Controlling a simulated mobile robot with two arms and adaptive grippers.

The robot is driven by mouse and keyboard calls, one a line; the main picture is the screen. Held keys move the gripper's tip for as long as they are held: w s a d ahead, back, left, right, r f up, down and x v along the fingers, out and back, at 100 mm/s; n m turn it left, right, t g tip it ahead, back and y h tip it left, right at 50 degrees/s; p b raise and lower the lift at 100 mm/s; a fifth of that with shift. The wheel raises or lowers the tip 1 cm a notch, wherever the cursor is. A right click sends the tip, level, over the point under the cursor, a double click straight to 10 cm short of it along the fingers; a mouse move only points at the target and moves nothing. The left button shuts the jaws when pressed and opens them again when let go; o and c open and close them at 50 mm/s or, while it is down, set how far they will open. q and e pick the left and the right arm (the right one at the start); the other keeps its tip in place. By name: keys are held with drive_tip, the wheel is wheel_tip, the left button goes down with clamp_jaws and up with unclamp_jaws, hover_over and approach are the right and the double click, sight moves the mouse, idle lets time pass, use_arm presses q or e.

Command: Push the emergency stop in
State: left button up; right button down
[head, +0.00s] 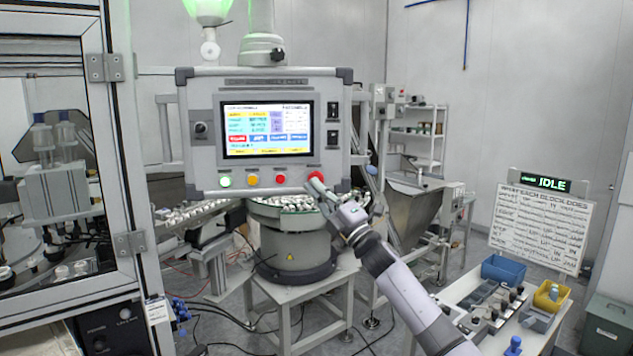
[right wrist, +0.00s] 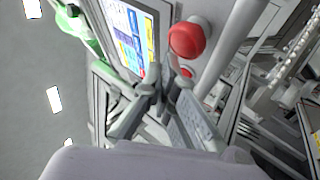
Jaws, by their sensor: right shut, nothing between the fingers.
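The emergency stop is a red mushroom button (head: 315,177) at the lower right corner of the grey control panel (head: 188,130). In the right wrist view its round red head (right wrist: 187,40) stands out from the panel face, just beyond my fingertips. My right gripper (head: 322,193) is shut and empty, its fingers pointing at the panel just below and in front of the button. The fingers also show in the right wrist view (right wrist: 166,82). They partly overlap the button in the head view, and I cannot tell whether they touch it. My left gripper is not in view.
Beside the emergency stop sit a flat red button (head: 280,179), a yellow button (head: 252,180) and a lit green button (head: 225,181). A bowl feeder (head: 292,250) stands below the panel. A bench with blue (head: 503,269) and yellow bins is at the right.

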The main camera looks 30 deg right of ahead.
drive_tip(key=shift+w, duration=0.15)
drive_tip(key=shift+w+d, duration=0.15)
drive_tip(key=shift+w, duration=0.1)
drive_tip(key=shift+w+d, duration=0.15)
drive_tip(key=shift+w, duration=0.2)
idle(0.9)
drive_tip(key=shift+s+a+b, duration=0.3)
drive_tip(key=shift+s+b, duration=0.05)
drive_tip(key=shift+s, duration=0.4)
drive_tip(key=shift+f, duration=0.1)
drive_tip(key=shift+s+a+b, duration=0.1)
drive_tip(key=shift+s+a, duration=0.25)
drive_tip(key=shift+s, duration=0.4)
drive_tip(key=shift+s+a+b, duration=0.1)
drive_tip(key=shift+s+a, duration=0.2)
drive_tip(key=shift+s, duration=0.5)
drive_tip(key=shift+s+a+b, duration=0.1)
drive_tip(key=shift+s+a, duration=0.25)
drive_tip(key=shift+s, duration=0.4)
